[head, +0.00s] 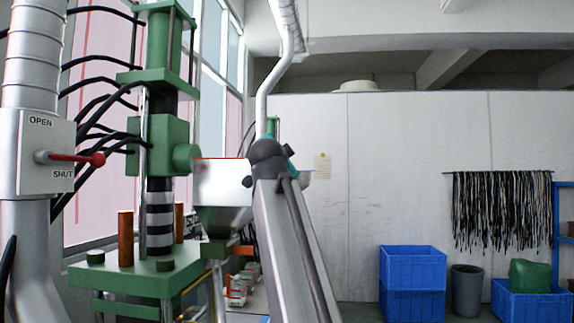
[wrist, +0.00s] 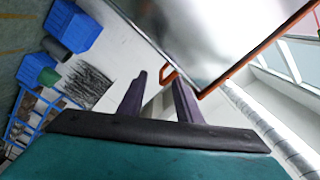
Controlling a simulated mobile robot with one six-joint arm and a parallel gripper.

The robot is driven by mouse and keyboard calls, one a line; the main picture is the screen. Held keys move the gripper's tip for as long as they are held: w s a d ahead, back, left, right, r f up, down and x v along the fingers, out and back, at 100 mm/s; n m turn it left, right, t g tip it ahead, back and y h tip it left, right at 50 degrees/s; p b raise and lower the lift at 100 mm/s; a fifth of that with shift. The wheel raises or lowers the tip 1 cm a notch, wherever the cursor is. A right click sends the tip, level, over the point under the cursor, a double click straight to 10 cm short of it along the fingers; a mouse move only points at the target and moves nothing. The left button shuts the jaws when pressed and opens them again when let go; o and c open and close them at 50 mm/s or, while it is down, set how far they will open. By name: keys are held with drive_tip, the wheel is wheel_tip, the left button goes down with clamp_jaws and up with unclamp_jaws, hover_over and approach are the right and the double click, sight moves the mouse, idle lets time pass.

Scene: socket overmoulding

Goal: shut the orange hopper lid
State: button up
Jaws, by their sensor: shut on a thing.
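The grey metal hopper (head: 222,188) stands left of my arm in the head view, with a thin orange edge (head: 220,158) along its top. I cannot tell from there how far the lid is open. In the wrist view a shiny metal panel (wrist: 215,35) bordered by an orange edge (wrist: 262,46) fills the upper middle. A small orange handle (wrist: 167,75) sticks out at its lower left. My gripper (wrist: 162,82) has its dark fingers either side of this handle and is shut on it. In the head view my arm hides the fingers.
A green press (head: 160,140) stands left of the hopper, with a red-handled lever box (head: 45,152) further left. Blue crates (head: 412,268), a grey bin (head: 466,290) and hanging dark strips (head: 502,210) are at the right by the wall.

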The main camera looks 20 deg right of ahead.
drive_tip(key=p+v, duration=0.4)
drive_tip(key=v, duration=0.4)
drive_tip(key=shift+a, duration=0.1)
drive_tip(key=shift+r, duration=0.1)
idle(0.6)
